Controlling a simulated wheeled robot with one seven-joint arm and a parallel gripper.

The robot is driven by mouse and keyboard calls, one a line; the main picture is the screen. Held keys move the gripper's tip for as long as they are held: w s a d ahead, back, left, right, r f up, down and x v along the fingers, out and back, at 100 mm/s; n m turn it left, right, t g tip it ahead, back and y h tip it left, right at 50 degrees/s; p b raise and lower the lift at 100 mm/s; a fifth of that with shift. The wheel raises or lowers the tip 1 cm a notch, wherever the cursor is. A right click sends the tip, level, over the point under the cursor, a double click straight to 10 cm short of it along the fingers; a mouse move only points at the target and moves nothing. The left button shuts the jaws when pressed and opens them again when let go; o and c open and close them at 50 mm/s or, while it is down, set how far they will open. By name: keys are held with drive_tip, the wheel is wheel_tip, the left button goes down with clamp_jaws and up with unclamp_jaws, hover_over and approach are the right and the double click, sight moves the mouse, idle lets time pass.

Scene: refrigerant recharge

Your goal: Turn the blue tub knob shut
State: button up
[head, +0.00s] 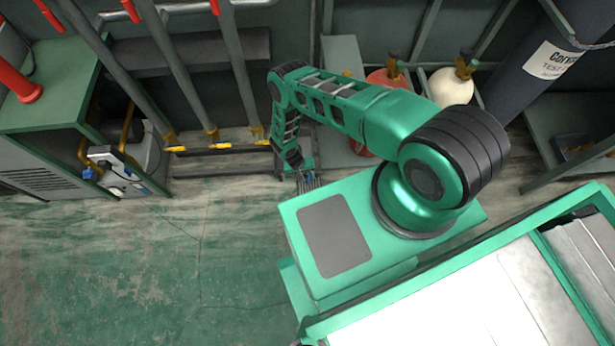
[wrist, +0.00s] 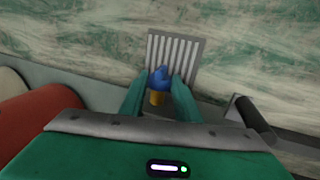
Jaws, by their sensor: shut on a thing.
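The blue knob (wrist: 158,77) shows in the middle of the wrist view, on top of a yellow, brass-like stem (wrist: 157,98). My gripper (wrist: 159,84) has its two green fingers on either side of the knob and is shut on it. The fingers hide part of the knob's sides, and its turn angle is hard to tell. In the head view my arm reaches down to the floor near the back wall. The knob and fingertips cannot be made out clearly there.
A grey slatted plate (wrist: 174,53) lies just beyond the knob. A red tank (wrist: 40,118) is close on the left. In the head view, a cream tank (head: 450,88) and a dark cylinder (head: 535,75) stand at the back right. Floor at left (head: 150,255) is clear.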

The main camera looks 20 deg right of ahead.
idle(0.3)
drive_tip(key=o, duration=1)
drive_tip(key=shift+o, duration=0.2)
drive_tip(key=v, duration=1)
drive_tip(key=shift+a+r, duration=0.15)
drive_tip(key=shift+r, duration=0.2)
